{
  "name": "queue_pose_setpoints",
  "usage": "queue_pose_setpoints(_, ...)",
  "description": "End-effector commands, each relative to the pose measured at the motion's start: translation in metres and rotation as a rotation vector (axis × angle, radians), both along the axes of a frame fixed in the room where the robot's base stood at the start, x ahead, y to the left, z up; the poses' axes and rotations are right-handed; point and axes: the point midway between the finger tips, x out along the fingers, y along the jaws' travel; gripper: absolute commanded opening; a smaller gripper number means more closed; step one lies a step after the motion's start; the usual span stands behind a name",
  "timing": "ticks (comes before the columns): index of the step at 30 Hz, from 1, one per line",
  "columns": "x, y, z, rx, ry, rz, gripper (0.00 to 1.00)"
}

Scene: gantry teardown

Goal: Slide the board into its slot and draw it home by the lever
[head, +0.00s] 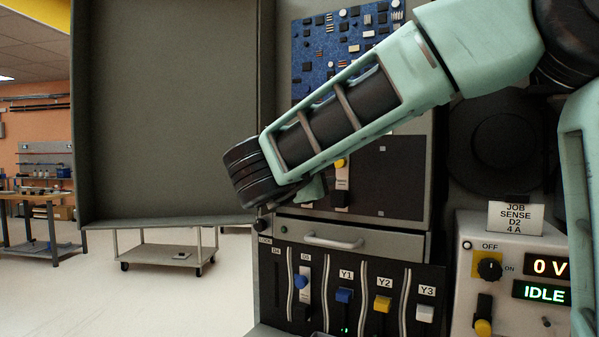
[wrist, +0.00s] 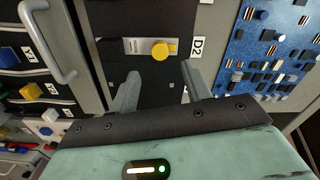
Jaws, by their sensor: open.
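A blue circuit board (head: 345,40) with many small parts stands upright at the top of the cabinet in the head view; it also shows at the upper right of the wrist view (wrist: 275,45). Below it is a dark panel (head: 385,175) with a yellow-knobbed lever (head: 340,163), which the wrist view shows beside a D2 label (wrist: 160,50). My gripper (wrist: 158,84) is open and empty, its two fingers pointing toward this lever with the knob ahead of the gap. In the head view my arm hides most of the gripper and part of the panel.
Below are a drawer handle (head: 333,241) and a row of levers, including a blue Y1 (head: 344,295) and yellow Y2 (head: 382,304). A power box (head: 470,270) reads 0 V and IDLE. A large open cabinet door (head: 170,110) stands left, with a low cart (head: 165,252) behind.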

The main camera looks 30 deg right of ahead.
Motion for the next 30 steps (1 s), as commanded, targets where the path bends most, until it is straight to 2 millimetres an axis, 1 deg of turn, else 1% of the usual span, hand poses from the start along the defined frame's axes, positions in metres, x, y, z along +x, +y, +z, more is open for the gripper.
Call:
queue_pose_setpoints(1, -0.006, 0.011, -0.002, 0.002, -0.001, 0.004, 0.48)
queue_pose_setpoints(3, -0.015, 0.026, -0.002, 0.001, -0.001, 0.006, 0.48)
queue_pose_setpoints(9, -0.038, 0.063, -0.002, 0.001, 0.001, 0.005, 0.48)
queue_pose_setpoints(15, -0.054, 0.086, -0.002, 0.002, 0.001, 0.004, 0.48)
queue_pose_setpoints(20, -0.059, 0.093, -0.001, 0.001, 0.002, 0.0, 0.48)
queue_pose_setpoints(30, -0.059, 0.094, -0.001, 0.001, 0.002, 0.0, 0.48)
